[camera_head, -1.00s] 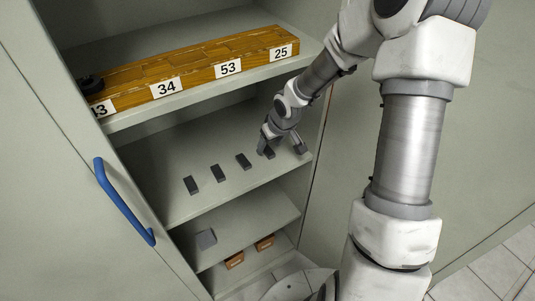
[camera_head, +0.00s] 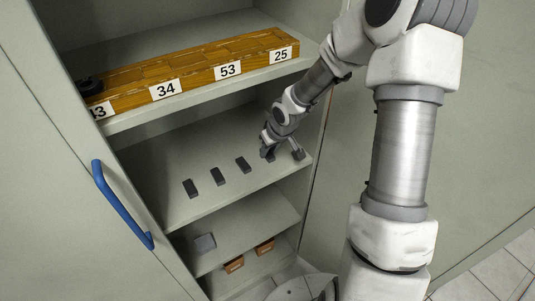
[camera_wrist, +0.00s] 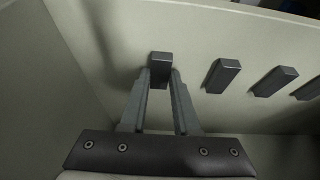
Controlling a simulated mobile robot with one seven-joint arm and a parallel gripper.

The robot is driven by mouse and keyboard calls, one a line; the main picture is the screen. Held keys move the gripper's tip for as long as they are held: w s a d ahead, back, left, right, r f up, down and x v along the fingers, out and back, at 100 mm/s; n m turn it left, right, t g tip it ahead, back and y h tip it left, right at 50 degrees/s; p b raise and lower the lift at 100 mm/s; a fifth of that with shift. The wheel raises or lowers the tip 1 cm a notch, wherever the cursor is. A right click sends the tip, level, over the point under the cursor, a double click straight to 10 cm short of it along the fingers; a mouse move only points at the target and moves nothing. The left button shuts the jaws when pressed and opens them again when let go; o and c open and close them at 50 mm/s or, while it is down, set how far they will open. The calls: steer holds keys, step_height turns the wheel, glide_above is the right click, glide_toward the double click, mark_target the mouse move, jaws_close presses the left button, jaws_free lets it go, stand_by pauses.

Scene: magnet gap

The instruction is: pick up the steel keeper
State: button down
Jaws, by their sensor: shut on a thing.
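The steel keeper (camera_wrist: 160,64) is a small dark grey block. In the wrist view it sits between the tips of my gripper (camera_wrist: 160,77), which is shut on it. In the head view my gripper (camera_head: 268,154) is low over the right end of the middle shelf (camera_head: 200,150), and the held block is mostly hidden there. I cannot tell whether the block touches the shelf. Similar dark blocks stand in a row to its left in the head view, the nearest one (camera_head: 243,165) apart from my fingers. They also show in the wrist view (camera_wrist: 222,76).
The upper shelf holds a wooden strip (camera_head: 195,75) with number labels, above and behind my gripper. The cabinet's right side wall is close to my arm. A door with a blue handle (camera_head: 122,205) is at the left.

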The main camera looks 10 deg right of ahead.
steer(key=shift+r, duration=0.1)
steer(key=shift+r+p, duration=0.75)
steer(key=shift+p, duration=0.05)
steer(key=s+d+p, duration=0.2)
steer(key=s+p, duration=0.2)
steer(key=s, duration=0.4)
steer(key=s+d+p, duration=0.3)
steer(key=s+p, duration=0.1)
steer(key=s, duration=0.5)
steer(key=shift+d, duration=0.2)
